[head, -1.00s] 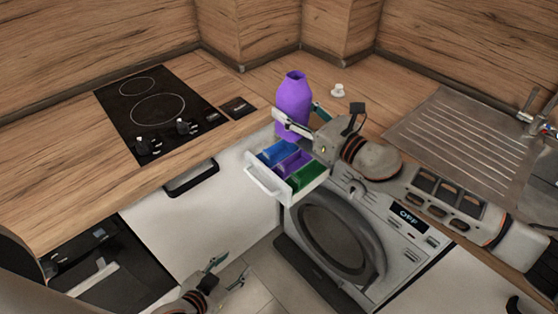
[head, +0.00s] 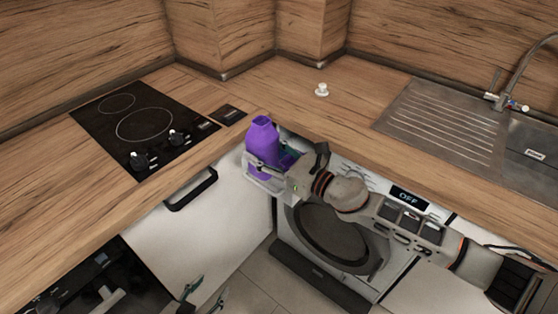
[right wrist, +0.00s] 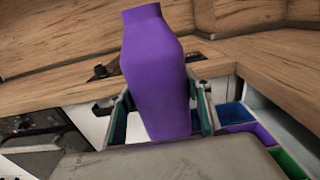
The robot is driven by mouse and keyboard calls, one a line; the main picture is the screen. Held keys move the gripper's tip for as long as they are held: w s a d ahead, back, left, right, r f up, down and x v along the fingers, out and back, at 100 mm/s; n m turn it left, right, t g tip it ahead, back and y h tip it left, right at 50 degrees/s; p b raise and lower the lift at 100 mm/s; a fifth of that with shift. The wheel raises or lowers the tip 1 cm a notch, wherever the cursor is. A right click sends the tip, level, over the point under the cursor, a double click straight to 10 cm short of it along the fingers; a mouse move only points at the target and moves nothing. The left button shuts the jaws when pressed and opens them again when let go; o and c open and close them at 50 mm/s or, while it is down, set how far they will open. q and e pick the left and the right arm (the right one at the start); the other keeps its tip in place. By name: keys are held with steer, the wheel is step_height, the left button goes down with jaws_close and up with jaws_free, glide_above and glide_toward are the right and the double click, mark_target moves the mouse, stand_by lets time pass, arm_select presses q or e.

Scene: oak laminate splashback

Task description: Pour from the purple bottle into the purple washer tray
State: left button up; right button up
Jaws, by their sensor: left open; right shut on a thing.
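The purple bottle (head: 263,136) is roughly upright in my right gripper (head: 272,165), in front of the counter edge. It hides most of the washer's open drawer (head: 268,185) in the head view. In the right wrist view, my right gripper's fingers are shut on the sides of the bottle (right wrist: 155,75). The purple washer tray (right wrist: 254,132) shows behind and right of the bottle there, between a blue compartment (right wrist: 232,116) and a green one (right wrist: 287,162). I cannot tell the bottle's exact height above the drawer. My left gripper (head: 205,296) is open and empty at the bottom edge.
The washing machine (head: 340,235) is under the counter, its display reading OFF. A small white cap-like object (head: 322,90) stands on the counter. The hob (head: 135,122) is left and the sink drainer (head: 440,120) right. The counter between them is mostly clear.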

steer(key=shift+s+a+f, duration=0.1)
steer(key=shift+s+a, duration=0.05)
steer(key=shift+m, duration=0.4)
steer(key=shift+r+m+p, duration=0.3)
steer(key=shift+m+p, duration=0.1)
steer(key=shift+m, duration=0.3)
steer(key=shift+w+m, duration=0.2)
steer(key=shift+m, duration=0.7)
steer(key=shift+w+d+f+m+b, duration=0.15)
steer(key=shift+f+m+b, duration=0.25)
steer(key=shift+f+m, duration=0.4)
steer(key=shift+w+d+r+m, duration=0.1)
steer(key=shift+d+m, duration=0.05)
steer(key=shift+m, duration=0.75)
steer(key=shift+f, duration=0.4)
steer(key=shift+r, duration=0.1)
